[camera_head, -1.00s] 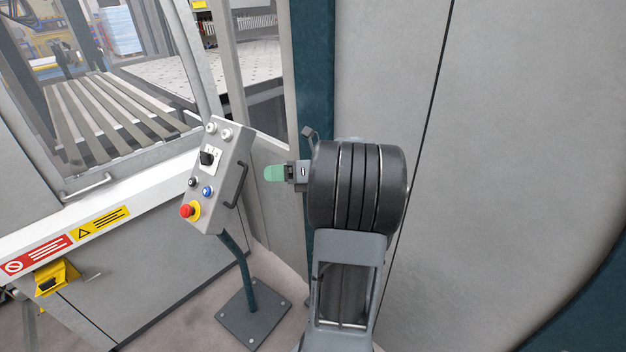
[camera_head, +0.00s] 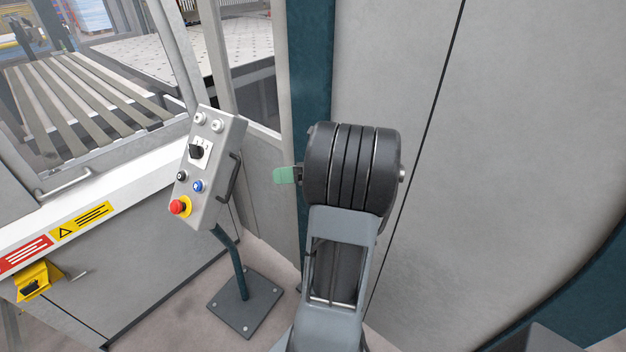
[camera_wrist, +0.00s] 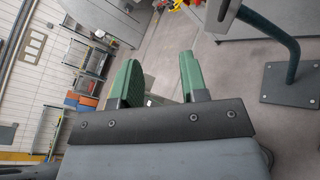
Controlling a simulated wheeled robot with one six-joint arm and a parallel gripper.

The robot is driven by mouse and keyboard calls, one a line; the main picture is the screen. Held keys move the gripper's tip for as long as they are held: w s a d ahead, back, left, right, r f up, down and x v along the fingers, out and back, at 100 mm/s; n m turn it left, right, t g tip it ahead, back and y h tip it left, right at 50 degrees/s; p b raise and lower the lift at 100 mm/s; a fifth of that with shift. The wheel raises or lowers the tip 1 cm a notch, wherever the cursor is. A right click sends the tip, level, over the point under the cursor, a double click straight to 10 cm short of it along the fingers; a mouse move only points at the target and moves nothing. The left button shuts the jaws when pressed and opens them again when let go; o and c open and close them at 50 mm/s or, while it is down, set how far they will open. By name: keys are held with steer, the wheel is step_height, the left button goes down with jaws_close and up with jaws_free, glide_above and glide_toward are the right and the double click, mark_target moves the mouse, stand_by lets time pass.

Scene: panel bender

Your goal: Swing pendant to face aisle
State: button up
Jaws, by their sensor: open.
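The pendant (camera_head: 208,168) is a grey box on a bent dark post (camera_head: 236,262) with a square floor plate. Its face carries a red emergency button on yellow, a blue button, a black selector and white buttons. A dark handle (camera_head: 231,178) is on its right side. My gripper (camera_head: 284,175) is right of the handle, apart from it, with a green finger pointing left. In the wrist view my gripper (camera_wrist: 157,82) shows two green fingers spread apart with nothing between them. The pendant's post (camera_wrist: 275,35) and part of its lower edge show at the upper right there.
The grey machine cabinet (camera_head: 450,130) stands close on the right, with a dark teal column (camera_head: 312,70) behind my arm. The machine front with warning labels (camera_head: 80,222) and a yellow bracket (camera_head: 38,280) is left. Open floor shows in the wrist view (camera_wrist: 180,40).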

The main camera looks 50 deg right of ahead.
steer(key=s+d+p, duration=0.2)
steer(key=s, duration=0.5)
steer(key=shift+d, duration=0.35)
steer(key=shift+r+p, duration=0.1)
steer(key=shift+p, duration=0.6)
stand_by(0.6)
